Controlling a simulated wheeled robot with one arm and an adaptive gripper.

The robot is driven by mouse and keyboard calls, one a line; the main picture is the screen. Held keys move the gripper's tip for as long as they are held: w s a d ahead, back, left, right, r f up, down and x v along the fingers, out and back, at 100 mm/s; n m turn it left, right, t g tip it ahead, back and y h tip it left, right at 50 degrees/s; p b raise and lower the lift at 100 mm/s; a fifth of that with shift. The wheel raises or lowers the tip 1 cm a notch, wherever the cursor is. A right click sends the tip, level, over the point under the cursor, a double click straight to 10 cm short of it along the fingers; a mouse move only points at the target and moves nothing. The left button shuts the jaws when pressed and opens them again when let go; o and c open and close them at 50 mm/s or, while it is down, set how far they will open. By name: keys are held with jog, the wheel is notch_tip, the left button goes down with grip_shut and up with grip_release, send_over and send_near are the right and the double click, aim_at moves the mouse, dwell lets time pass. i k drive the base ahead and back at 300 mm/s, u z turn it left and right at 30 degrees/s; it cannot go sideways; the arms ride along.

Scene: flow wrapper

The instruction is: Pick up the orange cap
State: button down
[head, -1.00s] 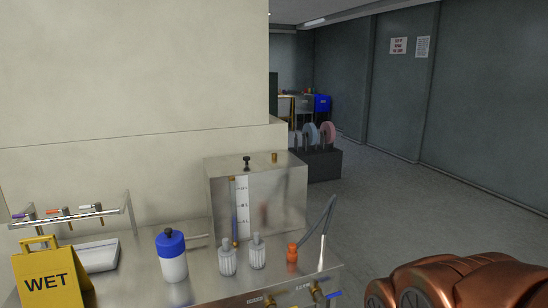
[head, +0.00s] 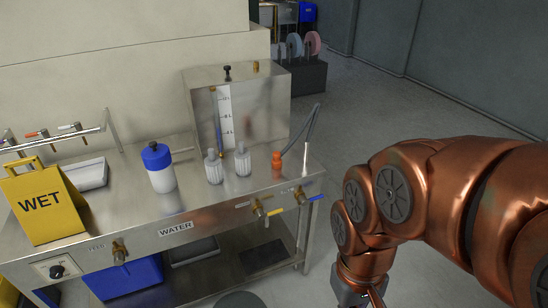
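The orange cap (head: 277,165) is a small upright orange piece on the steel bench, near its right end. It stands just left of a thin grey hose and right of two ribbed clear pieces. My gripper (head: 366,298) is at the bottom edge of the head view, below and right of the cap and well apart from it. Only its upper part shows; its fingertips are cut off by the frame edge, so its opening is hidden.
On the steel bench (head: 110,215) are a white bottle with a blue lid (head: 160,168), ribbed clear pieces (head: 228,164) and a yellow WET sign (head: 42,203). A steel tank (head: 262,110) stands behind the cap. Valves (head: 262,207) jut from the front. Floor at right is open.

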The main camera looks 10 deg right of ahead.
aim_at(276, 162)
jog(key=i, duration=0.75)
jog(key=u, duration=0.7)
jog(key=i, duration=0.35)
jog(key=u, duration=0.35)
